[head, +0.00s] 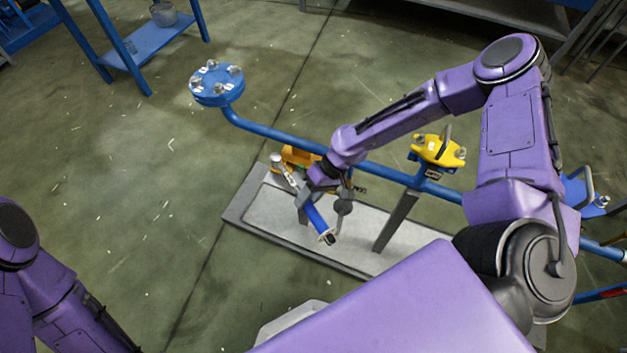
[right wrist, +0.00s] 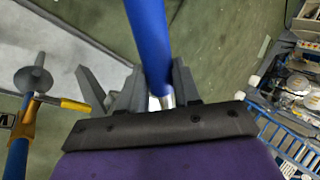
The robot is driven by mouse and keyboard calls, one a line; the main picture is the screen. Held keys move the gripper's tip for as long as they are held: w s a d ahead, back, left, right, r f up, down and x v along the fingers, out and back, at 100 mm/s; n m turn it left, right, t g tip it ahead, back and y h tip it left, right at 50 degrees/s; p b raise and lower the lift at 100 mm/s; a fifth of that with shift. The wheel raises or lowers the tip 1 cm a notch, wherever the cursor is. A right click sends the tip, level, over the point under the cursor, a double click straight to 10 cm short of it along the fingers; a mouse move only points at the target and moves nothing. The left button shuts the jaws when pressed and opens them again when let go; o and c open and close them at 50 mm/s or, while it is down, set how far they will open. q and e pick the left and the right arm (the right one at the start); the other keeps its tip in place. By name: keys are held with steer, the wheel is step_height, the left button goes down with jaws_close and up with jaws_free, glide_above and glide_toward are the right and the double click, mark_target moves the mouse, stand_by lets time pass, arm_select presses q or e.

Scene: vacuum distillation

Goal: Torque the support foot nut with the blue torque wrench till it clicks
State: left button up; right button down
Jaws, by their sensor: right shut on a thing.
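My right gripper (head: 304,203) is shut on the blue torque wrench (head: 316,217), low over the grey base plate. The wrench slants, with its blue handle end toward the front right. Its silver shaft seems to run up left past my fingers toward a pale cylindrical end (head: 276,160). In the right wrist view the blue handle (right wrist: 149,40) stands between the grey fingers of my right gripper (right wrist: 150,85), with a bit of silver shaft at the jaws. I cannot make out the support foot nut. My left gripper is out of view; only its arm shows at lower left.
A blue pipe (head: 262,131) with a round bolted flange (head: 216,85) crosses above the base plate (head: 262,222). An orange-yellow fitting (head: 301,157) and a grey disc (head: 343,207) sit close to my gripper. A yellow clamp (head: 437,151) stands right. The left floor is clear.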

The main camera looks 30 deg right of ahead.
steer(key=shift+a, duration=0.15)
steer(key=a+m+t+p, duration=0.1)
steer(key=a+m, duration=0.1)
steer(key=a, duration=0.1)
stand_by(0.5)
steer(key=shift+w+a+m+t, duration=0.2)
steer(key=shift+a+m+t, duration=0.25)
steer(key=shift+a+m, duration=0.25)
steer(key=shift+w+a+m+t, duration=0.15)
steer(key=shift+a+m+t, duration=0.35)
steer(key=shift+a, duration=0.3)
steer(key=shift+w+a+m+t+h, duration=0.3)
steer(key=shift+a+m, duration=0.25)
steer(key=shift+a, duration=0.2)
steer(key=shift+w+a+m+t+h, duration=0.25)
steer(key=shift+a+m, duration=0.3)
steer(key=shift+a, duration=0.15)
